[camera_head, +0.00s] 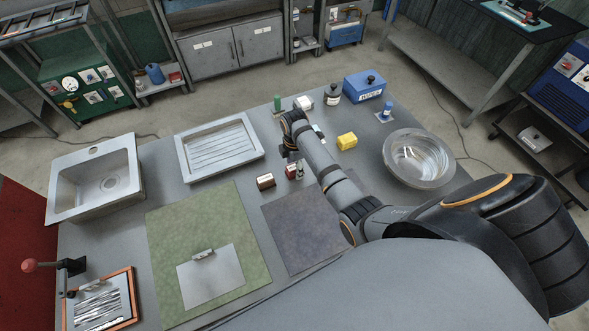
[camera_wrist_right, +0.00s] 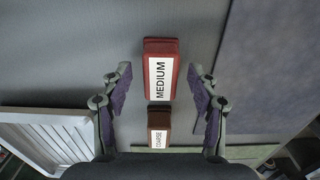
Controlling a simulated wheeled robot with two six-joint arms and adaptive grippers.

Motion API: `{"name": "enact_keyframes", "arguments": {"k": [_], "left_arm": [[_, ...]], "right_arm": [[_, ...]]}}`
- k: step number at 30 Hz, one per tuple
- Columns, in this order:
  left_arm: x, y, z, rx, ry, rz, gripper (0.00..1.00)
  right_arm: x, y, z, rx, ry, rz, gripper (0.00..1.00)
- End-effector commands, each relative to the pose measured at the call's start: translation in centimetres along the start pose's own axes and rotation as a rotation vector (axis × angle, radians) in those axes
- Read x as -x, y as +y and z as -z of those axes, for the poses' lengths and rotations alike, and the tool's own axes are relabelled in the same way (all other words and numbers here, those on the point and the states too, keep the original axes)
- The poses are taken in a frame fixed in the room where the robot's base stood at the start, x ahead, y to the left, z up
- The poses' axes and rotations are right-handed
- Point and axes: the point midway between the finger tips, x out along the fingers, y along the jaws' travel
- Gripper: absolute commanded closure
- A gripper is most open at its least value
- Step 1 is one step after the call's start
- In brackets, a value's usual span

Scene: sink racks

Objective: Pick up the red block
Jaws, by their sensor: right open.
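The red block (camera_wrist_right: 151,46) has a white MEDIUM label and lies on the grey worktop in the wrist view. It also shows in the head view (camera_head: 290,172), just in front of my right gripper (camera_head: 291,153). In the wrist view my right gripper (camera_wrist_right: 160,75) is open, with one finger on each side of the red block and apart from it. A brown block (camera_wrist_right: 158,119) labelled COARSE lies in line with the red one and closer to the gripper's base. My left gripper is not in view.
A drainer tray (camera_head: 183,152) and sink (camera_head: 65,183) stand to the left. A yellow block (camera_head: 347,141), round metal basin (camera_head: 445,172) and blue box (camera_head: 365,88) lie beyond my right arm. A green mat (camera_head: 168,235) and a purple-grey mat (camera_head: 298,232) cover the near worktop.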

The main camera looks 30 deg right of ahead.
Motion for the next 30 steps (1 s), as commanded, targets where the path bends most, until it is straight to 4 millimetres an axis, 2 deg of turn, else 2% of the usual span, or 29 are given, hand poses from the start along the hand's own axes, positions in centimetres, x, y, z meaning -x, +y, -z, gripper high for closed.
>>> {"name": "enact_keyframes", "arguments": {"k": [2, 12, 15, 23, 26, 30], "left_arm": [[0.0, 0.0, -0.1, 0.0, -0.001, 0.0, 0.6], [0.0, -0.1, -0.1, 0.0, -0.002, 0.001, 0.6], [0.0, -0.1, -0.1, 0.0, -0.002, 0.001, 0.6], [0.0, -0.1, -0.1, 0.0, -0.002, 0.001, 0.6], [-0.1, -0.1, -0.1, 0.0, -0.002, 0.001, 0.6], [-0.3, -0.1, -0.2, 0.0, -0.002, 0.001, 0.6]], "right_arm": [[0.0, 0.0, 0.0, 0.0, 0.0, 0.0, 0.42], [0.0, 0.0, 0.0, 0.0, 0.0, 0.0, 0.89], [0.1, 0.0, 0.0, 0.0, 0.0, 0.0, 1.0], [0.3, 0.1, 0.0, 0.0, 0.0, -0.002, 1.0], [1.0, 0.1, 0.0, 0.0, 0.0, -0.002, 1.0], [3.5, -0.1, 0.1, 0.001, 0.0, -0.005, 1.0]]}}
